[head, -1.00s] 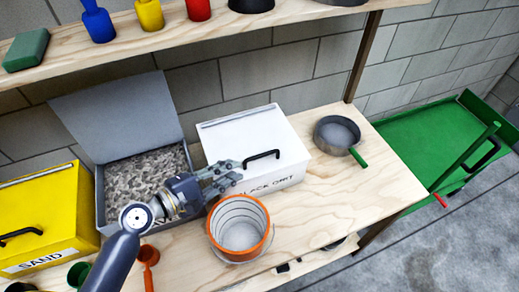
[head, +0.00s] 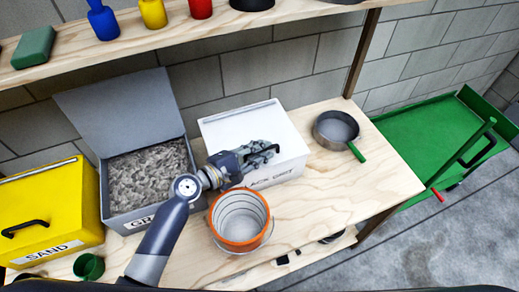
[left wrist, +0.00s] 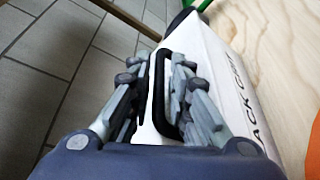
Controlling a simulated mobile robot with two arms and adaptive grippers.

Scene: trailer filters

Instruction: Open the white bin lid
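The white bin (head: 283,170) stands on the wooden bench with its white lid (head: 235,127) closed. Its front label reads "BLACK GRIT", partly covered in the head view. My left gripper (head: 270,150) is over the front of the lid and hides the lid's black handle in the head view. In the left wrist view, the black handle (left wrist: 157,85) stands between the two fingers of my left gripper (left wrist: 158,75). The fingers are apart, one on each side of the handle; contact is not clear. My right gripper is not in view.
An orange-rimmed bucket (head: 239,222) stands close in front of the white bin, below my left arm. The open grey bin of gravel (head: 150,180) is left of it, then the yellow sand bin (head: 45,215). A round sieve (head: 337,128) is at right. A shelf (head: 280,18) runs above.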

